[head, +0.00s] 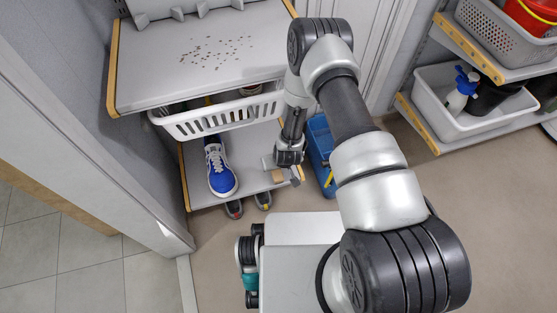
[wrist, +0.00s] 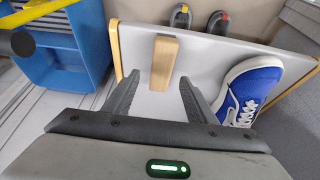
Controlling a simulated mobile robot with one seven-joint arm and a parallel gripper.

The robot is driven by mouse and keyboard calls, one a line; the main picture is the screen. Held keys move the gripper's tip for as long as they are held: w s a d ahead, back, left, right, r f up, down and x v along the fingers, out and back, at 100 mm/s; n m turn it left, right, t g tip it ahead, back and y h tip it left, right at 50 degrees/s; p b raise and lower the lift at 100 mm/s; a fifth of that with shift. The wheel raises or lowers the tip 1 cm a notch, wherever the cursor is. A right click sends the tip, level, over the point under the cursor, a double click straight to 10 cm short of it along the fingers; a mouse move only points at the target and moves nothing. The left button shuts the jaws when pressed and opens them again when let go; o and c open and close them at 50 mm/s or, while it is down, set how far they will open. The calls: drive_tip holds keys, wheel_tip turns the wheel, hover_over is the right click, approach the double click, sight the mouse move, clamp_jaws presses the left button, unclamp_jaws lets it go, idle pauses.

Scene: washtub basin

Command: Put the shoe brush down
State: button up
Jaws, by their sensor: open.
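The shoe brush is a small light-wood block (wrist: 164,62), lying on the grey lower shelf (wrist: 215,50) near its edge in the wrist view. It also shows in the head view as a tan block (head: 278,176) at the shelf's right front. My gripper (wrist: 160,77) is open, with one finger on each side of the brush's near end and gaps visible on both sides. In the head view my gripper (head: 283,170) is low over the shelf. The brush's bristles are not visible.
A blue shoe with white laces (head: 219,170) stands on the same shelf, left of the brush. A white basket (head: 225,119) is above. A blue bin (head: 321,150) is to the right. Two dark shoes (head: 234,209) poke out below. The shelf between shoe and brush is free.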

drive_tip(key=v, duration=0.4)
drive_tip(key=shift+s+r+p, duration=0.1)
drive_tip(key=shift+r+p, duration=0.15)
drive_tip(key=shift+p, duration=0.15)
drive_tip(key=shift+s, duration=0.1)
